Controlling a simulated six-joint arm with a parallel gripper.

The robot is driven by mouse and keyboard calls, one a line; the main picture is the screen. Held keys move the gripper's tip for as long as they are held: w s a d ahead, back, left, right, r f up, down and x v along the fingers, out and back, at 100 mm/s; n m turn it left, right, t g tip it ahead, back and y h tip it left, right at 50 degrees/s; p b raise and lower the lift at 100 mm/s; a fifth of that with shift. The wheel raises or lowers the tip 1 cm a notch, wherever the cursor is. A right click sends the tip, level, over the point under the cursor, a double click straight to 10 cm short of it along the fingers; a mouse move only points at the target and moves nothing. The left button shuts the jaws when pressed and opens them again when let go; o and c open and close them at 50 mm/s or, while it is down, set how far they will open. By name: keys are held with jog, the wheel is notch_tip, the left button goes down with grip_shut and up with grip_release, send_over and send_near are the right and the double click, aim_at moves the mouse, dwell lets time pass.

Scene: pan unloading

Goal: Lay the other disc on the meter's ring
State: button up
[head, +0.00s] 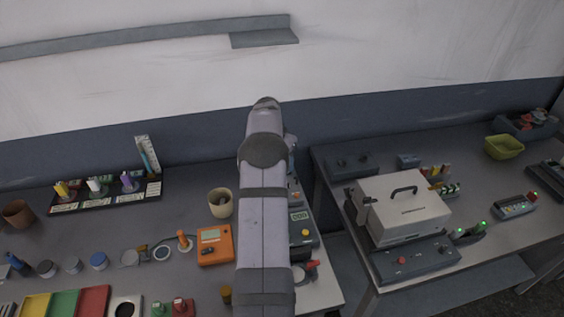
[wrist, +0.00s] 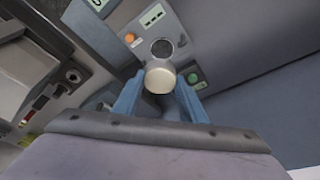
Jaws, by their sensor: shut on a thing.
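My gripper (wrist: 160,82) has blue fingers and is shut on a pale, cream-coloured round disc (wrist: 160,76) in the wrist view. Beyond it is a grey meter (wrist: 177,62) with a dark round ring (wrist: 162,47), an orange button, a green button and a small display. The disc appears just below the ring in the picture and apart from it; the height between them is hard to tell. My gripper is hidden there.
An orange instrument (head: 214,246) and a beige cup (head: 220,203) stand left of my arm. Several round pieces, coloured trays (head: 62,303) and a dark rack (head: 107,194) fill the left bench. A white case (head: 402,212) stands on the right bench, across a gap.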

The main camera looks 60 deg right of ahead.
jog(key=shift+f, duration=0.15)
jog(key=shift+f+b, duration=2.2)
jog(key=shift+f, duration=1.05)
jog(key=shift+f+b, duration=0.4)
jog(key=shift+f, duration=0.15)
jog(key=o, duration=1.2)
jog(key=shift+o, duration=0.2)
jog(key=b+v, duration=0.3)
jog(key=v, duration=0.4)
jog(key=shift+r, duration=0.15)
jog(key=shift+w+a, duration=0.1)
jog(key=shift+a, duration=0.1)
